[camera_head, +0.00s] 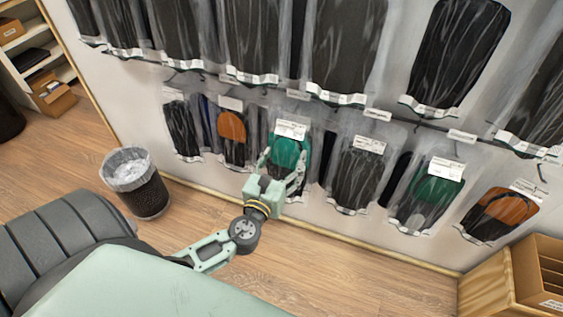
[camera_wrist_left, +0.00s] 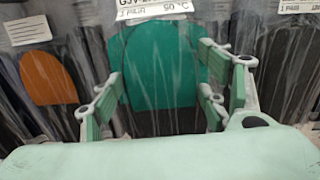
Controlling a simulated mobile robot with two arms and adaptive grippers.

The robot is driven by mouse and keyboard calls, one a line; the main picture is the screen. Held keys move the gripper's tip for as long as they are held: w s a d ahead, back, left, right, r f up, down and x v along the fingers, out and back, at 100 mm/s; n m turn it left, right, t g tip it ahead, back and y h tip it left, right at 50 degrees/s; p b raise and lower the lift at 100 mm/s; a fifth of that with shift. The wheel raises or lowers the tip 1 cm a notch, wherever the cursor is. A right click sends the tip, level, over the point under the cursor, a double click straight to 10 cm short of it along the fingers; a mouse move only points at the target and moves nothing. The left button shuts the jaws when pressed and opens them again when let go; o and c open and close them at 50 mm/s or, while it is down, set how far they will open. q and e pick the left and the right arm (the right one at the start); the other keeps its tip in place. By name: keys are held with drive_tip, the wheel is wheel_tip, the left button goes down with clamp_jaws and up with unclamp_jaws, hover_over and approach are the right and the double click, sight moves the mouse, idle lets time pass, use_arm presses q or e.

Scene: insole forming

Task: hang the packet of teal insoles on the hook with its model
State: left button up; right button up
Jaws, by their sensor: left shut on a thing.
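The packet of teal insoles (camera_head: 291,150) is a clear pouch with a teal upper part, a dark lower part and a white label at its top. It is upright against the wall display, in the lower row. My left gripper (camera_head: 283,168) is shut on this packet from the front. In the left wrist view the teal insoles (camera_wrist_left: 160,62) show between the two fingers (camera_wrist_left: 160,98), with the label cut off at the top edge. The hook behind the packet is hidden, so I cannot tell whether it hangs there. My right gripper is not in view.
Orange-topped packets (camera_head: 232,126) and black packets (camera_head: 183,130) hang to the left. A black packet (camera_head: 356,175), a green-topped packet (camera_head: 436,190) and an orange one (camera_head: 505,207) hang to the right. Larger black packets (camera_head: 345,45) hang above. A bin (camera_head: 147,193) and wooden box (camera_head: 487,285) stand on the floor.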

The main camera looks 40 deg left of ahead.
use_arm(q)
drive_tip(key=shift+w+a, duration=0.15)
drive_tip(key=shift+w, duration=0.55)
drive_tip(key=shift+w+f, duration=0.15)
drive_tip(key=shift+w+a+f+b, duration=0.15)
drive_tip(key=shift+w+f+b, duration=0.2)
drive_tip(key=shift+w, duration=0.1)
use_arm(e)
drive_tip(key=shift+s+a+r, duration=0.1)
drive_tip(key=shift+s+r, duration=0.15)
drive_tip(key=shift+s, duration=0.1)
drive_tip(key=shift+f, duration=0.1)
use_arm(q)
drive_tip(key=o, duration=1.6)
drive_tip(key=shift+s+f, duration=0.1)
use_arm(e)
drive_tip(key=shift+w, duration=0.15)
